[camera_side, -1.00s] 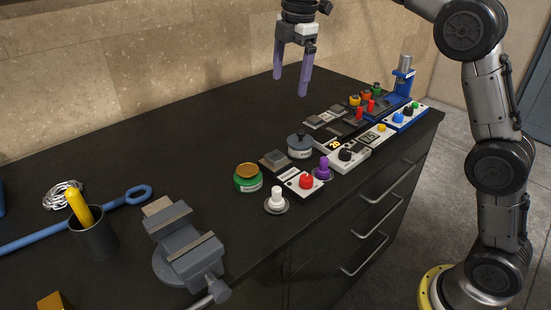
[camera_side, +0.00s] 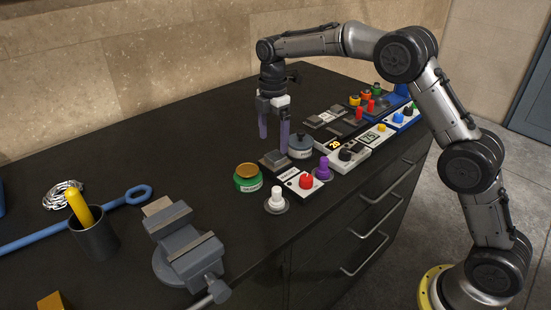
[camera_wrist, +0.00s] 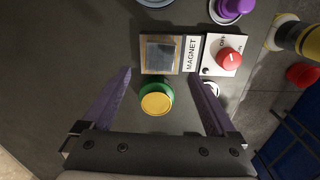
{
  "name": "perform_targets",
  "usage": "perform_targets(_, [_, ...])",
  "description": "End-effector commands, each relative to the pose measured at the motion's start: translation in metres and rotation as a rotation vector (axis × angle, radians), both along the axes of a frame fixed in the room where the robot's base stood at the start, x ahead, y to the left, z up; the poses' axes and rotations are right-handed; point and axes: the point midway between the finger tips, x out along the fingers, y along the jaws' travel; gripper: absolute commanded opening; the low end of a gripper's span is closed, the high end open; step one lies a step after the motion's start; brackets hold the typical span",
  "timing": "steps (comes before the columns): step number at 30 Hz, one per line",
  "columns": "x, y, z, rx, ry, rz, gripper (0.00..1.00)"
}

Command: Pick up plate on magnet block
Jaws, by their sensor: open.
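My gripper (camera_side: 274,134) is open and empty, with two purple fingers pointing down above the bench. The magnet block (camera_wrist: 191,54) carries a MAGNET label and sits beside a panel with a red knob (camera_wrist: 229,56). A square grey plate (camera_wrist: 161,53) lies flat on the block; in the side view the plate (camera_side: 274,158) is just below and in front of the fingers. In the wrist view my gripper (camera_wrist: 158,82) has its fingers spread wide, their tips near the lower edge of the block.
A green-and-yellow round container (camera_wrist: 156,101) stands close to the block, between the fingers in the wrist view. A grey round pot (camera_side: 300,147), a purple knob (camera_side: 323,167) and a white knob (camera_side: 276,197) are nearby. A vise (camera_side: 187,248) stands at the front left.

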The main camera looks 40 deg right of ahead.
Motion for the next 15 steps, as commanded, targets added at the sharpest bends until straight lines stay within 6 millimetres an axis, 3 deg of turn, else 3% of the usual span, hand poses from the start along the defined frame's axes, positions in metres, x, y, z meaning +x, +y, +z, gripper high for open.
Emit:
perform_targets(9, [-0.001,-0.004,-0.039,0.0,0.004,0.0,0.93])
perform_targets(15, [0.0,-0.004,-0.053,0.001,-0.002,0.002,0.93])
